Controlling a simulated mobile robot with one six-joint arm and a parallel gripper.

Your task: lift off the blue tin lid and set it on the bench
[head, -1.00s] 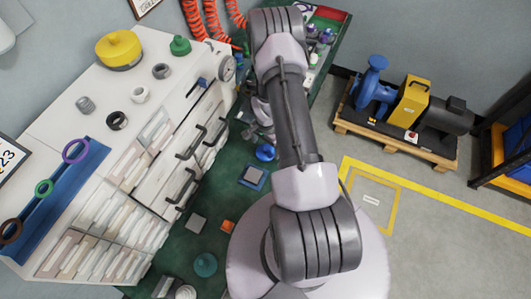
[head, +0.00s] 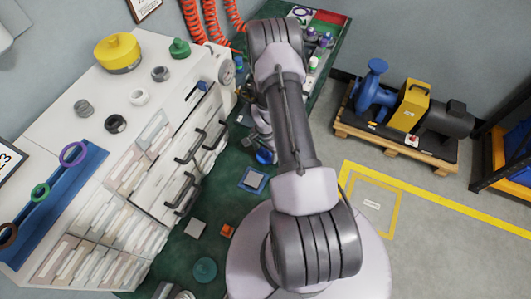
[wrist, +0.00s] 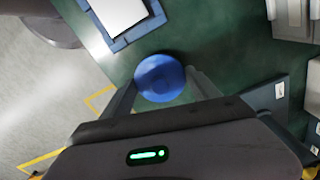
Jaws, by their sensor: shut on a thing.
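The blue tin lid (wrist: 160,78) shows as a round blue disc between the two fingers of my gripper (wrist: 163,86) in the wrist view. My gripper is shut on it, with one finger on each side. In the head view the lid (head: 264,156) is a small blue spot over the green bench (head: 215,235), partly covered by my wrist and gripper. The tin's body cannot be made out under the lid, and I cannot tell whether the lid is raised from it.
A blue-framed square plate (head: 252,180) lies on the bench near the lid. A grey block (head: 195,228), an orange block (head: 227,231) and a teal round piece (head: 205,270) lie nearer. A white drawer cabinet (head: 150,160) borders the bench on the left. Some green surface between is bare.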

